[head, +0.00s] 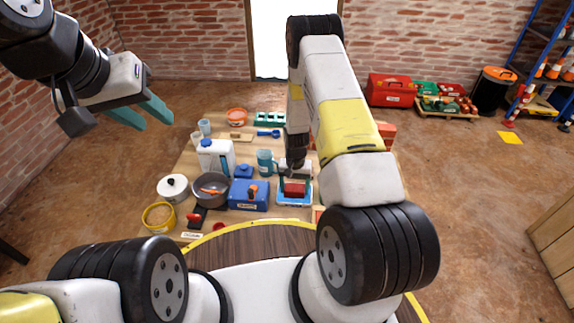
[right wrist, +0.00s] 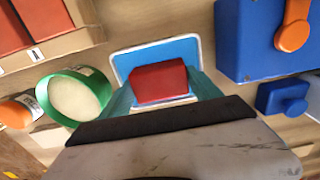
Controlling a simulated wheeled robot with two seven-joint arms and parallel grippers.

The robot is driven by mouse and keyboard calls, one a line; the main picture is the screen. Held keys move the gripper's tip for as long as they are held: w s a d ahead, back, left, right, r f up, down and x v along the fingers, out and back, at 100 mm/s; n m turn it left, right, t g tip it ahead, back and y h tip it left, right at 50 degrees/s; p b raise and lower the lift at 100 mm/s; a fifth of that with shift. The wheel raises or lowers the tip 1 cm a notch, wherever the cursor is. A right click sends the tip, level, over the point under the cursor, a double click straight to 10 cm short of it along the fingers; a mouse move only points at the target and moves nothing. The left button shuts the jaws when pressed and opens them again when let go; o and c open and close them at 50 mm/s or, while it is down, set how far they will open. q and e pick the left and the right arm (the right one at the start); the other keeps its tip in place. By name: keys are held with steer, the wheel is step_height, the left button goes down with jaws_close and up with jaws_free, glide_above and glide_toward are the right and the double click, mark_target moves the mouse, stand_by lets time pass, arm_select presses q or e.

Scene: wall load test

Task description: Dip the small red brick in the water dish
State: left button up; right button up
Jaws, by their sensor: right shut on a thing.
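The small red brick (head: 294,189) shows at the low end of my right arm in the head view, over the blue, white-rimmed water dish (head: 306,200). In the right wrist view the brick (right wrist: 160,80) sits between the teal fingers of my right gripper (right wrist: 163,95), which is shut on it. The dish (right wrist: 178,50) lies behind and below the brick there. I cannot tell whether the brick touches the water. My left gripper (head: 156,124) is open and empty, high at the left, away from the table.
A blue box (head: 248,196) with an orange latch stands left of the dish. In the right wrist view a green-rimmed round container (right wrist: 75,97) is close by on the left.

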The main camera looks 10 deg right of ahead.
steer(key=shift+f, duration=0.6)
stand_by(0.7)
stand_by(0.5)
steer(key=o, duration=1.4)
